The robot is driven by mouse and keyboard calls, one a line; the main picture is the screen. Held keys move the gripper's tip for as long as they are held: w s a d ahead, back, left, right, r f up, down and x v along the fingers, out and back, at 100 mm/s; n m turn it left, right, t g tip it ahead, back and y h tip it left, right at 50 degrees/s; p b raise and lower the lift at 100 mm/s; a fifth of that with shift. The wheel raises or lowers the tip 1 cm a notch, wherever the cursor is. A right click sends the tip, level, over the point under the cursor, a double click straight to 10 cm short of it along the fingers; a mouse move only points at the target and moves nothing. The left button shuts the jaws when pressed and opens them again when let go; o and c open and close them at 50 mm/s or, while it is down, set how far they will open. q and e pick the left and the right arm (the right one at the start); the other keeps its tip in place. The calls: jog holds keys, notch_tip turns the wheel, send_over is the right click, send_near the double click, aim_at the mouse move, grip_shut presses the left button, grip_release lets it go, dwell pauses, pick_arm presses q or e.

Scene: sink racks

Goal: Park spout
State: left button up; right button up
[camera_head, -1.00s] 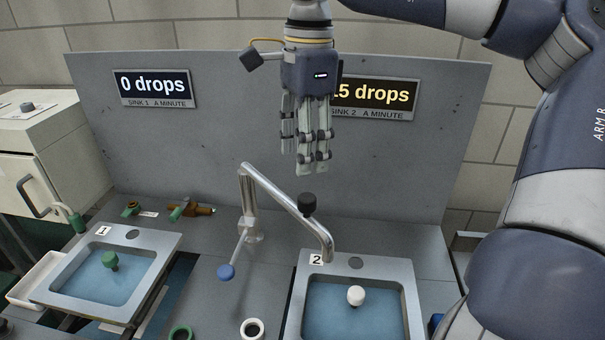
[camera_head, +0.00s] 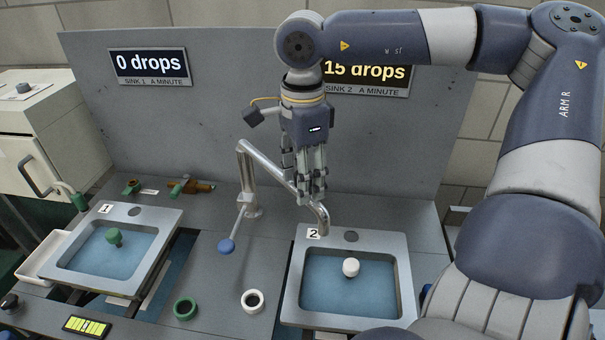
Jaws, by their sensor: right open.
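The chrome swivel spout (camera_head: 268,172) rises from its post between the sinks. Its tip (camera_head: 322,218) points to the near right, over the back rim of sink 2 (camera_head: 292,290). A lever with a blue ball (camera_head: 226,246) hangs from the post. My right gripper (camera_head: 312,190) points down, open, with its fingers at the outer half of the spout. The spout's black knob is hidden by the fingers, and I cannot tell if they touch it. My left gripper is not in view.
Sink 1 (camera_head: 152,268), at left, holds a green plug (camera_head: 114,236); a white plug (camera_head: 350,267) is in sink 2. Signs read 0 drops (camera_head: 150,67) and 15 drops (camera_head: 366,74). A green ring (camera_head: 185,308) and white ring (camera_head: 252,301) lie in front. A grey panel (camera_head: 210,130) stands behind.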

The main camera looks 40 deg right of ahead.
grip_shut()
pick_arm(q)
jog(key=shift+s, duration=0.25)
pick_arm(e)
jog(key=shift+d, duration=0.15)
